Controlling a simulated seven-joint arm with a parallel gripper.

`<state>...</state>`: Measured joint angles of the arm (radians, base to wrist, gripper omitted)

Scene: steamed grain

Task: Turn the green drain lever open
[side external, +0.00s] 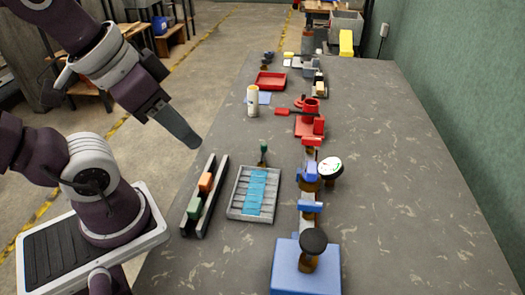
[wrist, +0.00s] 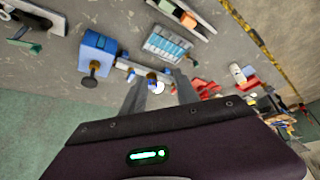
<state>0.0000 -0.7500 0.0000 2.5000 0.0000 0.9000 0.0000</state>
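In the side external view, a small upright handle with a dark green top (side external: 263,148) stands at the far end of the grey slatted tray. In the wrist view, a flat green piece (wrist: 24,45) lies by a grey fitting at the far left; I cannot tell which of these is the drain lever. My gripper (side external: 195,141) hangs above the table's left edge, well apart from both. In the wrist view my gripper (wrist: 160,82) has its two fingers spread with nothing between them.
A blue box (side external: 305,270) with a black knob, a white-faced gauge (side external: 330,168) and red fittings (side external: 308,122) line the table's middle. A rail (side external: 189,218) holds green and orange blocks. A white cylinder (side external: 252,100) stands farther back. The table's right side is clear.

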